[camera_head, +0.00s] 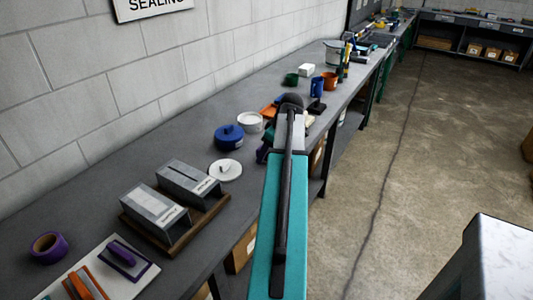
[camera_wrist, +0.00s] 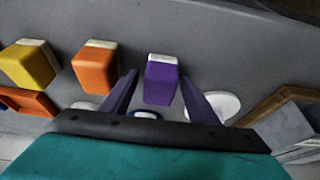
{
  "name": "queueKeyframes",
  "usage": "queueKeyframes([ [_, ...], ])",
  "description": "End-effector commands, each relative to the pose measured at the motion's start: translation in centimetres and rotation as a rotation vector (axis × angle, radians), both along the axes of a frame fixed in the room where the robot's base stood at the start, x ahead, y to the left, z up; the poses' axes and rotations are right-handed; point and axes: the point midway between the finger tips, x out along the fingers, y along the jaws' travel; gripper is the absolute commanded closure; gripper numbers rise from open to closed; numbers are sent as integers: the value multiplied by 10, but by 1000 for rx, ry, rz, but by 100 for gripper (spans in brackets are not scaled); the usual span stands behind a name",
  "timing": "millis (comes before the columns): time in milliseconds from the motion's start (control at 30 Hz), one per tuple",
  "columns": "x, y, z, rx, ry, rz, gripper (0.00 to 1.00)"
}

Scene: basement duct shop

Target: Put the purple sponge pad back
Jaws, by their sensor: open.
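A purple sponge pad (camera_wrist: 162,80) with a pale top strip stands on the grey bench in the wrist view, in line with an orange pad (camera_wrist: 96,68) and a yellow pad (camera_wrist: 29,65). My gripper (camera_wrist: 158,77) is open, its two dark purple fingers pointing toward the purple pad, one on each side in the picture. Gaps show between the fingers and the pad. I cannot tell whether the fingertips reach its depth.
A white disc (camera_wrist: 226,106) lies right of the right finger, near a wooden tray (camera_wrist: 270,104). In the head view, a blue lidded pot (camera_head: 228,137), a white disc (camera_head: 225,170) and grey boxes (camera_head: 153,211) line the bench. The wall bounds it at left.

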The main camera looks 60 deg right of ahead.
Motion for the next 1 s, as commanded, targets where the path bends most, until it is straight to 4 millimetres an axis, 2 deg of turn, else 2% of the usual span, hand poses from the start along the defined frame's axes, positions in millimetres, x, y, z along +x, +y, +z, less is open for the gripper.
queueKeyframes([
  [267, -7, -1, 18, -1, -1, 0, 46],
  [1000, -42, -1, 100, -1, -1, -2, 46],
])
